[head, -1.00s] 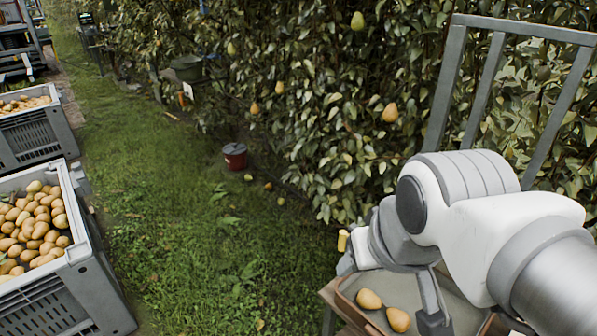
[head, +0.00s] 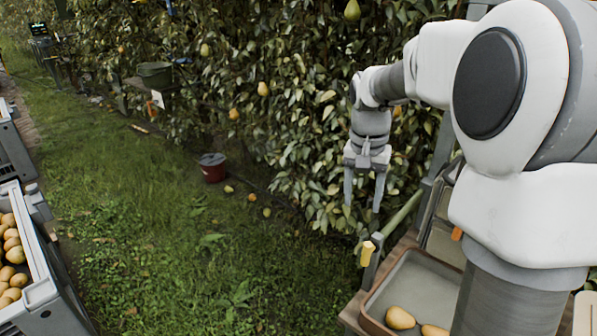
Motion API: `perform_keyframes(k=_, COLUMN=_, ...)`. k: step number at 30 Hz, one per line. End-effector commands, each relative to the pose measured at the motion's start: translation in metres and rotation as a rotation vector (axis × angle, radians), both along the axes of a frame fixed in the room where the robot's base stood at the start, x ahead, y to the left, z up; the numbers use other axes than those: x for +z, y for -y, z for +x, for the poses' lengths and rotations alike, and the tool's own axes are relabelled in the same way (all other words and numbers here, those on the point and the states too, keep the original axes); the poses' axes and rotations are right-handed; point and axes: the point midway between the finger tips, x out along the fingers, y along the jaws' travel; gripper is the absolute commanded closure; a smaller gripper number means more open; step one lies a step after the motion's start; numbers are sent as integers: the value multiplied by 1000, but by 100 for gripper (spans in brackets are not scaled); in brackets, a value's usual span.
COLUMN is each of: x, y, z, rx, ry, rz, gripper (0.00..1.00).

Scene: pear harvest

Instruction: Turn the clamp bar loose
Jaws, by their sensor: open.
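My gripper (head: 363,203) hangs fingers down in front of the pear hedge. Its two fingers are apart and nothing shows between them. Below and right of it, a greenish bar (head: 402,212) slopes up to the right beside a wooden stand. A grey bracket piece with a yellow tip (head: 367,253) stands at the bar's lower end, below the fingertips. I cannot tell which of these is the clamp bar. The gripper looks apart from both. My arm hides part of the stand.
A tray (head: 377,305) with pears (head: 400,318) lies on the stand below. A grey crate (head: 42,290) of pears stands at the left. The middle grass is clear.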

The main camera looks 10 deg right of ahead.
Motion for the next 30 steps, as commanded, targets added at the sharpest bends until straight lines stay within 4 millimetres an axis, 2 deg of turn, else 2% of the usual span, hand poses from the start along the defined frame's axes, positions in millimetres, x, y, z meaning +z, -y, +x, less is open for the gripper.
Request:
perform_keyframes(k=1, x=-17, y=10, z=10, rx=-30, ry=-14, rz=13, gripper=40)
perform_keyframes(k=3, x=-31, y=21, z=21, rx=-65, ry=-26, rz=29, gripper=40)
perform_keyframes(k=9, x=-55, y=39, z=37, rx=-124, ry=-45, rz=56, gripper=40)
perform_keyframes(k=14, x=-67, y=42, z=39, rx=-134, ry=-48, rz=60, gripper=40)
perform_keyframes(k=17, x=-82, y=42, z=39, rx=-134, ry=-50, rz=61, gripper=40)
perform_keyframes(k=30, x=-178, y=41, z=38, rx=-132, ry=-51, rz=62, gripper=40)
